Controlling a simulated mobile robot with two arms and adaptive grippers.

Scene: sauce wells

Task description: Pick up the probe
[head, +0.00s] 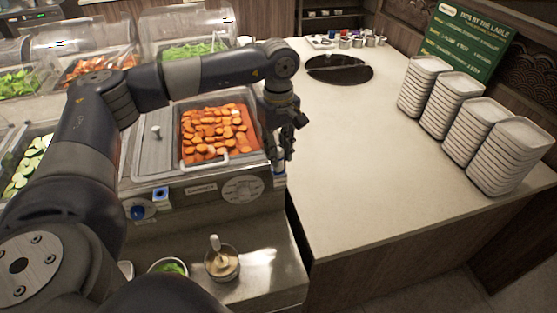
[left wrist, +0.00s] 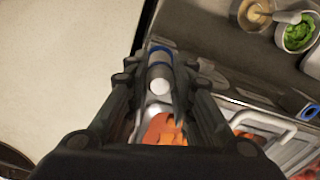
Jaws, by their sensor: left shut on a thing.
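The probe is a short grey cylinder with a white rounded end and a blue band. In the left wrist view the probe (left wrist: 159,72) sits between the two fingers of my left gripper (left wrist: 160,95), which is shut on it. In the head view my left gripper (head: 281,150) points down at the right front corner of the carrot well, and a small part of the probe (head: 279,171) shows below the fingers. I cannot tell whether the probe still touches its mount. My right gripper is not in view.
The carrot pan (head: 215,133) lies just left of the gripper. A front panel carries a dial (head: 242,189) and a blue knob (head: 138,212). The pale counter (head: 370,160) on the right is clear up to the stacked dishes (head: 500,155).

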